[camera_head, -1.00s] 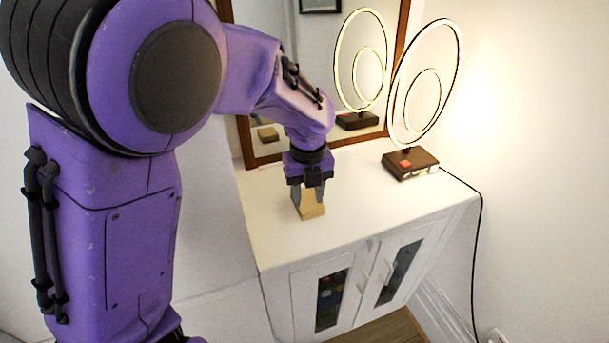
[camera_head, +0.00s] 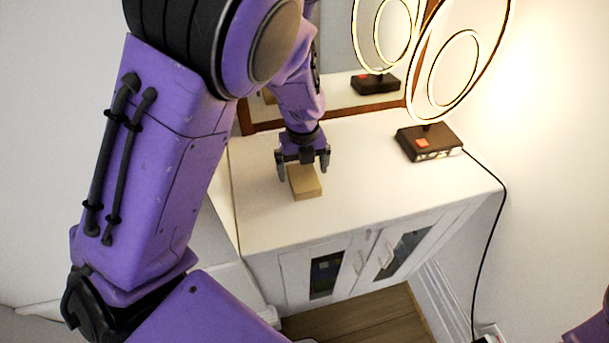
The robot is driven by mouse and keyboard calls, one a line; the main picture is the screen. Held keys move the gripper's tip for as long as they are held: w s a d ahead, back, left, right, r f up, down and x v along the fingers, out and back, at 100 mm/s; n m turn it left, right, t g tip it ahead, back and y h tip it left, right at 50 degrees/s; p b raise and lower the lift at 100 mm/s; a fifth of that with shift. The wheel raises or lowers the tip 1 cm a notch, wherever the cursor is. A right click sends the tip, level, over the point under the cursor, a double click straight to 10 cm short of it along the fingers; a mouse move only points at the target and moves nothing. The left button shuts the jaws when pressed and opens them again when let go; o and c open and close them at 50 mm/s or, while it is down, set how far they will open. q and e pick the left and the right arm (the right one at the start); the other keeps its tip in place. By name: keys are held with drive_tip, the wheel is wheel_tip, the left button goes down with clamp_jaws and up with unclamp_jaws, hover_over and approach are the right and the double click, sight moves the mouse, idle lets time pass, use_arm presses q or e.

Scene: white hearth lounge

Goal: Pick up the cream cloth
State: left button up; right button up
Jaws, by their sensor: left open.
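The cream cloth (camera_head: 305,184) looks like a small folded tan block lying on top of the white cabinet (camera_head: 375,185), near its left side. My left gripper (camera_head: 303,174) is open just above and behind it, with a finger toward each side of its far end. The fingers partly hide the far end of the cloth, and I cannot tell whether they touch it. A purple piece at the bottom right edge seems to be part of my right arm; my right gripper is not visible.
A ring lamp (camera_head: 428,141) with a dark base stands on the cabinet's right, its black cord (camera_head: 496,230) running down the wall. A wood-framed mirror (camera_head: 340,92) stands behind. The cabinet top between cloth and lamp is clear.

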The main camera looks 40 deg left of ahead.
sight(302, 174)
use_arm(q)
drive_tip(key=shift+s+d+f, duration=0.1)
drive_tip(key=shift+f, duration=0.5)
drive_tip(key=shift+c, duration=0.3)
drive_tip(key=c, duration=1)
drive_tip(key=shift+c, duration=0.2)
drive_tip(key=shift+r, duration=0.1)
wheel_tip(302, 174, up, 10)
drive_tip(key=o, duration=0.5)
drive_tip(key=c, duration=0.4)
